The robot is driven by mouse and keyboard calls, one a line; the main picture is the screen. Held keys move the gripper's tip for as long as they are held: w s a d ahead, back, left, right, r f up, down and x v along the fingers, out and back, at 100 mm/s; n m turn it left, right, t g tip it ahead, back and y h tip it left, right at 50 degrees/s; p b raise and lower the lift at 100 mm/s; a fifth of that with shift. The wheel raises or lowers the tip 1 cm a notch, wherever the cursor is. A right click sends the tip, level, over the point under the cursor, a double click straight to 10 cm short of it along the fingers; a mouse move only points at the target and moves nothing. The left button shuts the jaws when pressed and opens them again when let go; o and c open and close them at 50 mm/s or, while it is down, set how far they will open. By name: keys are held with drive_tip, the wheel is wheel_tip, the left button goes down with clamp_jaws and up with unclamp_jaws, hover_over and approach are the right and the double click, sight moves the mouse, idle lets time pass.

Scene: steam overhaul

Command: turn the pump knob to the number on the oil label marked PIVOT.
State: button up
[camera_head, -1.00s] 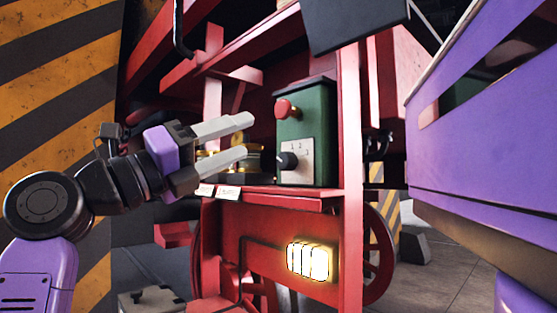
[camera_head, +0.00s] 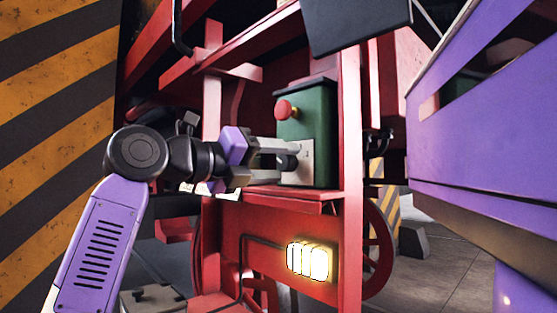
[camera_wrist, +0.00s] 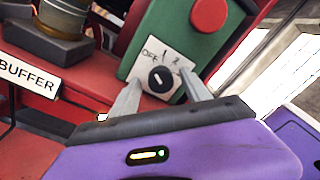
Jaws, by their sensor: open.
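The pump knob (camera_wrist: 161,79) is a black dial with a white mark on a pale plate (camera_wrist: 150,55) reading OFF, 1 and 2; any further number is hidden. The plate is on a green box (camera_head: 318,130) with a red button (camera_head: 286,109). The knob's white mark appears to point up-left, toward OFF, though the exact setting is hard to tell. My gripper (camera_head: 285,155) is open, its fingers on either side of the knob in the wrist view (camera_wrist: 162,90). I cannot tell whether they touch it. A label reading BUFFER (camera_wrist: 28,77) shows; no PIVOT label is readable.
The box stands on a red shelf (camera_head: 290,194) beside a red upright post (camera_head: 350,150). A brass-coloured container on a dark base (camera_wrist: 45,38) stands left of the box. A lit lamp (camera_head: 308,261) is below the shelf. A purple panel (camera_head: 480,150) is at right.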

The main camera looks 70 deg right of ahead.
drive_tip(key=shift+s+d, duration=0.1)
drive_tip(key=shift+d, duration=0.05)
clamp_jaws()
